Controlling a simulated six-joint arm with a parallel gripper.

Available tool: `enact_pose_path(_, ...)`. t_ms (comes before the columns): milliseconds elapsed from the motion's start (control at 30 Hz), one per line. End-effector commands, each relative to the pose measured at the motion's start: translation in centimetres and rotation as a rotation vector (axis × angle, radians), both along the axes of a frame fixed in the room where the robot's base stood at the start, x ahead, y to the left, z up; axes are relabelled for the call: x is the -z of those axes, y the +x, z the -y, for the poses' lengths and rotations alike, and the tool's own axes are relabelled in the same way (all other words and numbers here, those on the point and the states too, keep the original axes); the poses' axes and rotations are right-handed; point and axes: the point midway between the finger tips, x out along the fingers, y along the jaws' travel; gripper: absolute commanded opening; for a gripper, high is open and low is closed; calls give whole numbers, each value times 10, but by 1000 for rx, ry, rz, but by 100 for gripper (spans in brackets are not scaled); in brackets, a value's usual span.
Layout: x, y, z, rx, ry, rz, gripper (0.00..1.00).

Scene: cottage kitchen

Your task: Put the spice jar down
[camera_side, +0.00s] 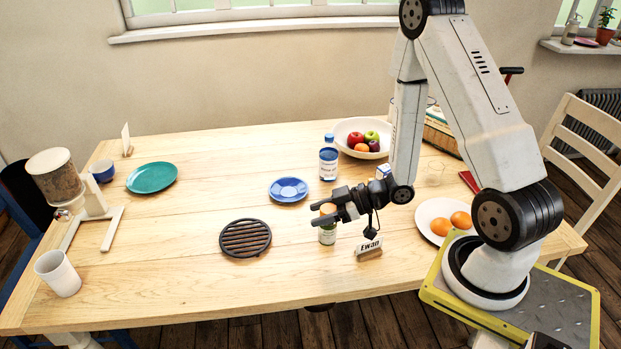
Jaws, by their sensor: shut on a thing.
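The spice jar (327,236) is a small jar with a green body and a pale label. It is upright near the middle of the table (180,284). My gripper (328,212) comes in from the right and is shut on the upper part of the jar. The fingers hide part of its top. I cannot tell whether the jar's base touches the wood or hangs slightly above it.
A black trivet (245,238) lies left of the jar, and an "Ewan" name card (369,249) stands close on its right. A blue saucer (288,189) and a blue-capped bottle (328,163) are behind. Bare wood lies in front.

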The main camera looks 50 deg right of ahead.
Motion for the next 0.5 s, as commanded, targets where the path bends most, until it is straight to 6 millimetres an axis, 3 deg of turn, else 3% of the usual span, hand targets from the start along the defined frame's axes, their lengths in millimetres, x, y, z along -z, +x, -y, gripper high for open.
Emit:
enact_pose_path(267, -8, 0, 32, 144, -1, 0, 0)
enact_pose_path(500, -21, -8, 87, 394, -4, 0, 0)
